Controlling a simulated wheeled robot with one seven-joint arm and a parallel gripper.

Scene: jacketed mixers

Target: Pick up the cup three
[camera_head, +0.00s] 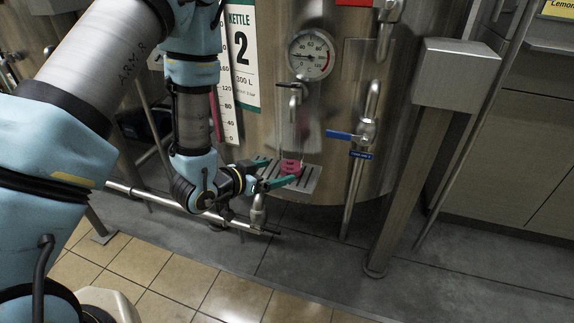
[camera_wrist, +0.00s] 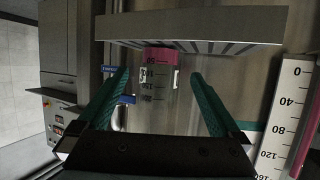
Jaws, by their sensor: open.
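The cup (camera_head: 291,166) is clear with a pink base and stands upright on a slotted metal shelf (camera_head: 304,182) under the kettle's tap. In the wrist view, which is upside down, the cup (camera_wrist: 161,56) shows its pink base and volume marks. My gripper (camera_head: 283,170) is open at the cup, with its green fingers spread. In the wrist view my gripper (camera_wrist: 159,76) has one finger on each side of the cup, with a gap on both sides. I cannot tell how deep the cup sits between the fingertips.
The steel kettle (camera_head: 268,125) rises behind the cup, with a round gauge (camera_head: 311,55) and a tap (camera_head: 294,90) above it. A blue-handled valve (camera_head: 352,137) is to the right. A horizontal pipe (camera_head: 150,197) runs below my wrist. The tiled floor is clear.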

